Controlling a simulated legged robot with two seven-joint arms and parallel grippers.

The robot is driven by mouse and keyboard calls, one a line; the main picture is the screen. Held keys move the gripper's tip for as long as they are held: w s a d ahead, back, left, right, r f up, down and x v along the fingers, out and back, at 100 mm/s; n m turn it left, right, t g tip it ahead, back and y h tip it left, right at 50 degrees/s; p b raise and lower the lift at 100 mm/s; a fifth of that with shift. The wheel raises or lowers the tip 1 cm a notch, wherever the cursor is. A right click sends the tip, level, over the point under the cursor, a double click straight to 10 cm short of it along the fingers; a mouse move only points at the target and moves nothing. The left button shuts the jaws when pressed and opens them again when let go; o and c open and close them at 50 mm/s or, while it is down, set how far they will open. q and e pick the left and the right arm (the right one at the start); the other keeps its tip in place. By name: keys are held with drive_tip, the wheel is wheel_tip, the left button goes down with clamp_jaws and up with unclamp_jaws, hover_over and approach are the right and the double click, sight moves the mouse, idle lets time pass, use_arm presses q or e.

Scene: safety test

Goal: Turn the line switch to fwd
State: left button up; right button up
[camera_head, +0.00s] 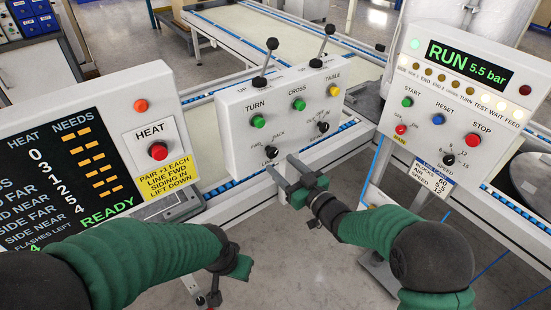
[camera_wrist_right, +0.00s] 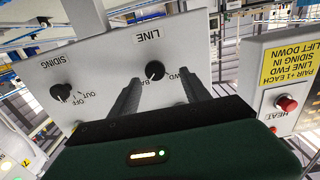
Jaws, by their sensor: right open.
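The line switch (camera_head: 271,151) is a black round knob low on the left of the middle grey panel, with FWD and BACK marks. It also shows, upside down, in the right wrist view (camera_wrist_right: 155,70) under the word LINE. Which mark its pointer faces is too small to tell. My right gripper (camera_head: 281,162) is open and empty just in front of this panel. In the right wrist view its two fingers (camera_wrist_right: 160,88) point toward the knob, which shows between and beyond their tips; contact cannot be told. My left gripper (camera_head: 237,268) hangs low, its jaws unclear.
The siding knob (camera_head: 323,126) sits right of the line switch. Green, green and yellow buttons and two upright levers (camera_head: 264,62) are above. A HEAT panel (camera_head: 158,115) stands left; a RUN 5.5 bar panel (camera_head: 450,110) stands right. A conveyor (camera_head: 245,25) lies behind.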

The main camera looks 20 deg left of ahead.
sight(272, 155)
drive_tip(key=x, duration=0.3)
drive_tip(key=shift+w+a, duration=0.1)
drive_tip(key=shift+a, duration=0.2)
drive_tip(key=shift+w+d+r, duration=0.3)
drive_tip(key=shift+w+d, duration=0.2)
drive_tip(key=shift+d, duration=0.1)
drive_tip(key=shift+w+d+f, duration=0.1)
drive_tip(key=shift+w+f, duration=0.05)
drive_tip(key=shift+w, duration=0.15)
drive_tip(key=shift+a, duration=0.2)
drive_tip(key=shift+s+a, duration=0.15)
drive_tip(key=shift+a, duration=0.7)
drive_tip(key=shift+c, duration=1.2)
drive_tip(key=shift+a, duration=0.15)
drive_tip(key=shift+c, duration=1.2)
drive_tip(key=shift+d+f, duration=0.2)
drive_tip(key=shift+d, duration=0.4)
clamp_jaws()
use_arm(q)
drive_tip(key=shift+w+d+f, duration=0.1)
drive_tip(key=shift+d+f, duration=0.15)
drive_tip(key=shift+d, duration=0.05)
use_arm(e)
drive_tip(key=shift+a+r, duration=0.1)
